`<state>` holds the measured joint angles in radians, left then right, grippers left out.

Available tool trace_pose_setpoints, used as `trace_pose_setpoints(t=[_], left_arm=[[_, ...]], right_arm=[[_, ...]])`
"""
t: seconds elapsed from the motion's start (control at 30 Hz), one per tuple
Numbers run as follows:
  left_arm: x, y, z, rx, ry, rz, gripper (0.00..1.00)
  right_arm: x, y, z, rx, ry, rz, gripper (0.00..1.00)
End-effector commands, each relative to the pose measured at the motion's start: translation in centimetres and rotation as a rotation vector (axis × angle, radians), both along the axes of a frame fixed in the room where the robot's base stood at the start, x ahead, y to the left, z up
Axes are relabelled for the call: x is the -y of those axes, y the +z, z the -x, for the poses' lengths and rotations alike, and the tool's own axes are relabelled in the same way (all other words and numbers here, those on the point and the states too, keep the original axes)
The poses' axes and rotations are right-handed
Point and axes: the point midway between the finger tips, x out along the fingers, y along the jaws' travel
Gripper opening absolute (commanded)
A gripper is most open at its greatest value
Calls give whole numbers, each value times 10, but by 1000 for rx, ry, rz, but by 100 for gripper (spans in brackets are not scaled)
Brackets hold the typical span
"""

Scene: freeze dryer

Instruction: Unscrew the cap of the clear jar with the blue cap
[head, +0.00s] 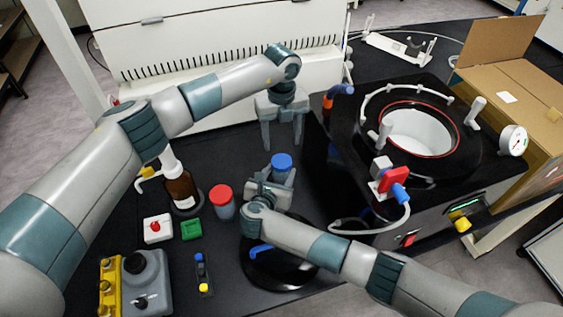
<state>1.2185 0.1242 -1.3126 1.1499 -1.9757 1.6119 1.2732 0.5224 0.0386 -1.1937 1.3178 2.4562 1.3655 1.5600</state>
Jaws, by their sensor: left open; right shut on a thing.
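The clear jar (278,177) with its blue cap (283,161) stands upright near the middle of the black bench. My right gripper (272,184) is shut on the jar's body from the front, below the cap, and hides part of the jar. My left gripper (283,144) is open, with its fingers pointing down. It is behind and above the blue cap in the picture. Nothing shows between its fingers, and whether it touches the cap cannot be told.
A red-capped jar (223,209) and a brown bottle (181,191) stand left of the jar. The freeze dryer chamber (420,128) is at right. A black round lid (265,275) lies in front, under my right arm. A cardboard box (510,90) stands far right.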

Motion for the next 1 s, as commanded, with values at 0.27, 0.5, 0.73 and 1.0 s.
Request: trace_pose_setpoints(t=[0.27,0.5,0.73,1.0], left_arm=[[0,0,0,0,-164,0,58],[0,0,0,0,-473,0,58],[1,1,0,0,-813,1,58],[1,1,0,1,-1213,0,58]], right_arm=[[0,0,0,0,0,0,0],[0,0,0,0,0,0,0],[0,0,0,0,0,0,0],[0,0,0,0,0,0,0]])
